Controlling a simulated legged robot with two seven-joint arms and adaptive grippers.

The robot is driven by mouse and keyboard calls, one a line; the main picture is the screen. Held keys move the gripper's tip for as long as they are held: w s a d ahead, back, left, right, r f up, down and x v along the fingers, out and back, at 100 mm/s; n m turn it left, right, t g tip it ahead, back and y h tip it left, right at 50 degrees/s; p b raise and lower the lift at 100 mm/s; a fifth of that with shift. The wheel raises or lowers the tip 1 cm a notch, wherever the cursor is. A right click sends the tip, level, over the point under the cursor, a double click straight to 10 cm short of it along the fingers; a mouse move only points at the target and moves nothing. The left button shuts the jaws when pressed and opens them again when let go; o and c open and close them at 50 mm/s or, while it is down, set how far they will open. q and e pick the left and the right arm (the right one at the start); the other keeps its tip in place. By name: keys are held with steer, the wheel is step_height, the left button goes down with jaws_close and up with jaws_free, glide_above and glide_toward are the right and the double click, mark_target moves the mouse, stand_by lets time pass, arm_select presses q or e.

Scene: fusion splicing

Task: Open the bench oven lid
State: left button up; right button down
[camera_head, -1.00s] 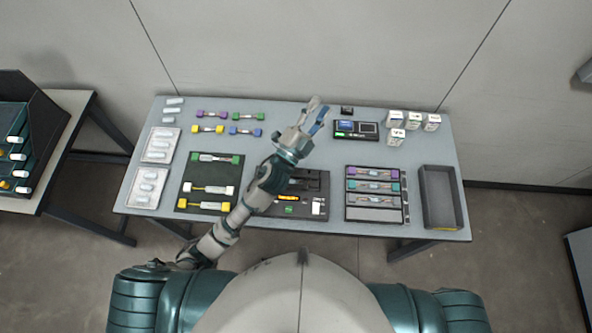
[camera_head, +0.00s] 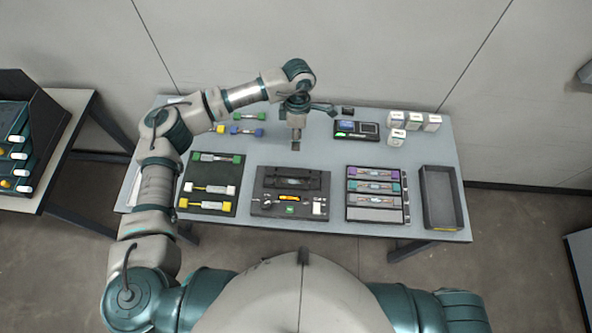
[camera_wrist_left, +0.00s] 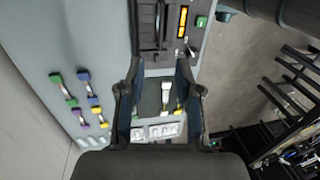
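The dark flat unit (camera_head: 290,206) in the middle of the table, which appears to be the bench oven, has a long black raised lid-like part (camera_head: 291,181) along its far side. This part looks down. In the left wrist view the unit (camera_wrist_left: 172,40) shows at the top, beyond the fingertips. My left gripper (camera_head: 296,144) hangs pointing down over the table, just behind the unit and apart from it. In the left wrist view its two fingers (camera_wrist_left: 158,66) are spread with nothing between them. My right gripper is in no view.
A dark mat (camera_head: 208,178) with several coloured pieces lies left of the unit. A tray of rows (camera_head: 376,215) and an empty dark bin (camera_head: 440,172) stand right. A screen device (camera_head: 356,138) and white boxes (camera_head: 432,127) stand at the back right.

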arm_select(q)
steer(key=p, duration=0.2)
glide_toward(297, 172)
steer(key=s+f, duration=0.4)
steer(key=f, duration=0.1)
steer(key=shift+f, duration=0.1)
steer(key=shift+d, duration=0.1)
jaws_close()
